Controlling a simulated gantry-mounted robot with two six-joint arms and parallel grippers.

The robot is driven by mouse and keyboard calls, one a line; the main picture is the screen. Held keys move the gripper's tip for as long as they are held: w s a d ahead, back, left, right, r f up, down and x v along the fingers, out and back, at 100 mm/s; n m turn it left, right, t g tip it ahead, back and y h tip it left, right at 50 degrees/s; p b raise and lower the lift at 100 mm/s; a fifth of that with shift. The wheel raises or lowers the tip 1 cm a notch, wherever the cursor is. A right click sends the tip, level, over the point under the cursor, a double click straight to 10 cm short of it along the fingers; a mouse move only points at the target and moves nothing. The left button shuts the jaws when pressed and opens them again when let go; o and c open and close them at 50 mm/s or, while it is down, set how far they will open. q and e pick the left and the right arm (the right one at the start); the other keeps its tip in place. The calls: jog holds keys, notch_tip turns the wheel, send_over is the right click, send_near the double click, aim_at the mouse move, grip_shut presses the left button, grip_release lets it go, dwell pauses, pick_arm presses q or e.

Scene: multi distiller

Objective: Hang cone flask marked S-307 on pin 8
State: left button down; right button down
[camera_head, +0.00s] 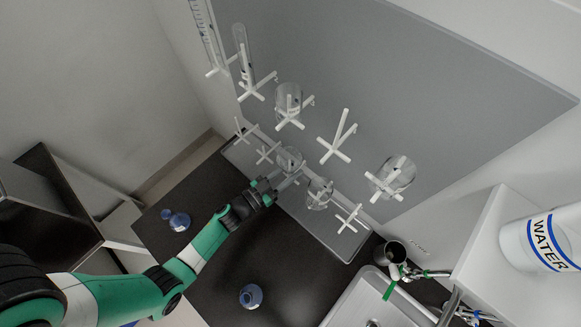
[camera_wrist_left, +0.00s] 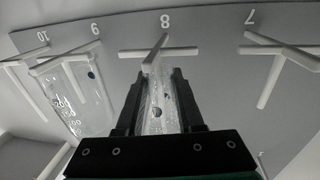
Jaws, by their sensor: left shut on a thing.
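My left gripper (camera_head: 277,184) is shut on a clear glass vessel (camera_head: 290,158), at the lower row of white pins. My right gripper is in neither view.
Pin 9 (camera_wrist_left: 50,62) carries a marked glass vessel (camera_wrist_left: 75,100) close beside my jaws. Pin 7 (camera_wrist_left: 272,75) is empty. Upper pins hold other glassware, such as a beaker (camera_head: 289,98). Blue flasks (camera_head: 251,296) stand on the dark counter (camera_head: 215,285), beside a sink (camera_head: 372,300).

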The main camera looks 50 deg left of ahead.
pick_arm(q)
jog(key=shift+f+b, duration=0.35)
jog(key=shift+f, duration=0.2)
jog(key=shift+c, duration=2.3)
grip_release()
jog(key=s+p, duration=0.2)
jog(key=s, duration=0.9)
jog(key=shift+s+a+p, duration=0.2)
jog(key=shift+s+p, duration=0.1)
